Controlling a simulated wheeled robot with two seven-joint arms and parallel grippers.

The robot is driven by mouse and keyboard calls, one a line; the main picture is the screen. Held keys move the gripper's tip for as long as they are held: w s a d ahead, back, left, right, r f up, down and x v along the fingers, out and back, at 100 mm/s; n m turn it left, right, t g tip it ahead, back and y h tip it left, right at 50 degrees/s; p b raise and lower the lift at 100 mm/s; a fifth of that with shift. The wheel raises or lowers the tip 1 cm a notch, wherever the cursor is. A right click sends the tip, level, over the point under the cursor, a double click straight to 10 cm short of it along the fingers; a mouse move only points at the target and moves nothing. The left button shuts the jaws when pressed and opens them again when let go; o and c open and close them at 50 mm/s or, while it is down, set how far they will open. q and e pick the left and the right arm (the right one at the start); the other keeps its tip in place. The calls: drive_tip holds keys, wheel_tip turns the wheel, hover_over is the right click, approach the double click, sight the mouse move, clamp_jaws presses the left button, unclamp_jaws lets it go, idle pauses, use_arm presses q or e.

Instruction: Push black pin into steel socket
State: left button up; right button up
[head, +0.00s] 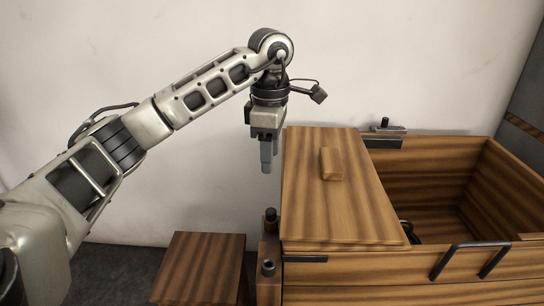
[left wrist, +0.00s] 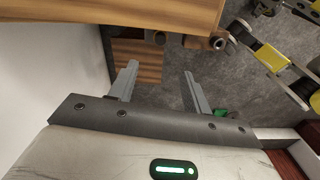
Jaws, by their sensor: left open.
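A black pin (head: 271,214) stands upright on a narrow wooden ledge at the left side of a wooden chest. A dark steel socket (head: 268,266) with an open round top sits nearer on the same ledge, apart from the pin. In the left wrist view the socket ring (left wrist: 218,43) shows at top centre-right, and the pin's dark top (left wrist: 160,38) seems to show left of it. My left gripper (head: 266,170) is open and empty, pointing down above and behind the pin. Its fingers (left wrist: 159,80) show apart in the wrist view. My right gripper is out of view.
The wooden chest (head: 390,268) has a lid panel (head: 320,205) with a small block handle over its left part; its right part is open. A low wooden stand (head: 203,262) is left of the ledge. A wall (head: 150,60) rises behind.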

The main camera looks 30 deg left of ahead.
sight(271, 211)
use_arm(q)
wheel_tip(271, 211, down, 15)
drive_tip(key=shift+f+b, duration=0.1)
drive_tip(key=shift+b, duration=0.3)
drive_tip(key=c, duration=1.1)
drive_tip(key=shift+o, duration=0.2)
drive_tip(key=shift+r+p, duration=1.65)
drive_tip(key=shift+r, duration=0.65)
